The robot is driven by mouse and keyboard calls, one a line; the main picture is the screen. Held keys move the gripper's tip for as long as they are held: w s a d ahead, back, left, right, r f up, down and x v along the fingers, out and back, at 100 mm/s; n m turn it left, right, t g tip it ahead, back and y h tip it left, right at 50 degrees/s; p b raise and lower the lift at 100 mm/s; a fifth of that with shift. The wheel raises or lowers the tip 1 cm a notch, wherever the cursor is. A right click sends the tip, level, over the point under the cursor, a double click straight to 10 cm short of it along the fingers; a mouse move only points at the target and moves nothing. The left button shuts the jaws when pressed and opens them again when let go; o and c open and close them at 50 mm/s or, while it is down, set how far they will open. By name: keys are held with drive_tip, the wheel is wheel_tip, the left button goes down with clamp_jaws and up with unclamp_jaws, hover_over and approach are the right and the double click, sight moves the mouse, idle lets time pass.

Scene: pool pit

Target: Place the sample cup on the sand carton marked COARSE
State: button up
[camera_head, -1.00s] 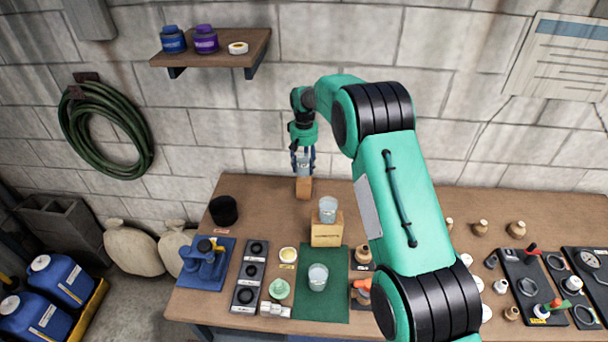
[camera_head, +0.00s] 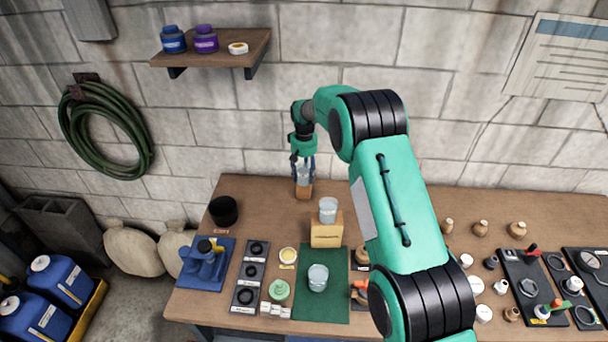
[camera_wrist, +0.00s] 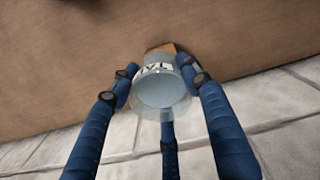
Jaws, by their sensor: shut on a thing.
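My gripper (camera_head: 303,168) is shut on a clear sample cup (camera_head: 303,177) over a small brown carton (camera_head: 303,193) at the back of the bench. The cup's base is at or just above the carton's top; I cannot tell whether they touch. In the wrist view, blue fingers (camera_wrist: 163,85) surround the cup (camera_wrist: 162,90), which has dark marking on its side; a corner of the carton (camera_wrist: 164,48) shows behind it. A second carton (camera_head: 327,234), with an unreadable label, stands nearer and bears another cup (camera_head: 328,210). No COARSE marking is legible.
A third cup (camera_head: 318,277) stands on the green mat (camera_head: 322,306). A black pot (camera_head: 223,210) and a blue stand (camera_head: 206,265) are at left. The block wall (camera_head: 250,130) is close behind my gripper.

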drive_tip(key=shift+f, duration=0.15)
drive_tip(key=o, duration=1.3)
wheel_tip(320, 180, up, 12)
drive_tip(key=shift+r, duration=0.15)
drive_tip(key=shift+d+r, duration=0.1)
drive_tip(key=shift+r, duration=0.05)
idle(0.6)
